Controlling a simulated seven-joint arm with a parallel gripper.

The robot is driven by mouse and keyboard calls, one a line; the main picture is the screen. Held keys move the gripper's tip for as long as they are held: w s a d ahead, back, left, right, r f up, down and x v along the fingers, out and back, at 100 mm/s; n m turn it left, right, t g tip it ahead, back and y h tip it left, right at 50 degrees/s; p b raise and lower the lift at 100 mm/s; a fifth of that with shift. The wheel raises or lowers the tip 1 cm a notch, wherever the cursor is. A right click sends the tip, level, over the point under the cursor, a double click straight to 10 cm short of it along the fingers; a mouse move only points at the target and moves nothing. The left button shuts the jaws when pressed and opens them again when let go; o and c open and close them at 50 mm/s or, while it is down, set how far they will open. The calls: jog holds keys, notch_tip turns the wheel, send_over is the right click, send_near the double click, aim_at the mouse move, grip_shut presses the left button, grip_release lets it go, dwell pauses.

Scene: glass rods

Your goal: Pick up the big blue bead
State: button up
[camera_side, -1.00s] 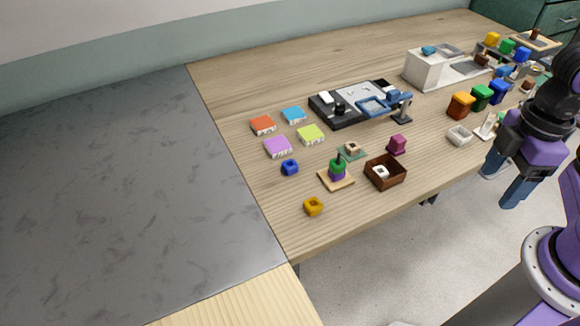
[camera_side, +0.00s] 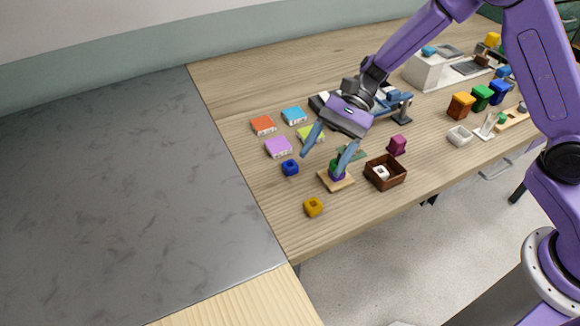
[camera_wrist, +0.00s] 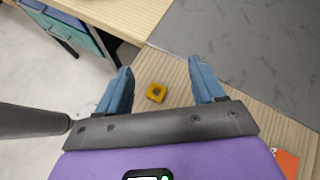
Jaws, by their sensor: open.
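The big blue bead (camera_side: 290,167) lies on the wooden table, with a dark hole on its top. It is left of the peg stand (camera_side: 336,180) and apart from other things. I do not see it in the wrist view. My gripper (camera_side: 322,164) is open and empty, pointing down above the table. One finger shows right of and near the blue bead; the other overlaps the peg stand in the side view. I cannot tell how high they are. The wrist view shows both fingers apart (camera_wrist: 160,66), with a yellow bead (camera_wrist: 157,92) between them in the picture.
The stand carries a green and purple bead stack, partly hidden by a finger. A brown box (camera_side: 385,173) holding a white bead stands right of it. Orange, cyan, purple and lime blocks (camera_side: 278,147) lie behind the blue bead. The table in front is mostly clear.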

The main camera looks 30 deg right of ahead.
aim_at(286, 166)
jog(key=shift+w+d+f+m+t+y, duration=0.2)
jog(key=shift+w+f+m+t+y, duration=0.45)
jog(key=shift+w+f+m, duration=1.05)
jog(key=shift+w+d+f+m+t+y, duration=0.3)
jog(key=shift+w+f+m+t, duration=0.75)
jog(key=shift+w, duration=1.2)
jog(key=shift+w+d+f+m+t+y, duration=0.1)
jog(key=shift+w+f+m+t+y, duration=0.55)
jog(key=shift+w+f+m, duration=0.85)
jog(key=f, duration=0.1)
jog(key=w+f, duration=0.1)
jog(key=f, duration=0.1)
jog(key=shift+f+n, duration=0.25)
jog(key=shift+n, duration=0.1)
jog(key=shift+x, duration=1.2)
jog(key=shift+a, duration=0.35)
jog(key=c, duration=1)
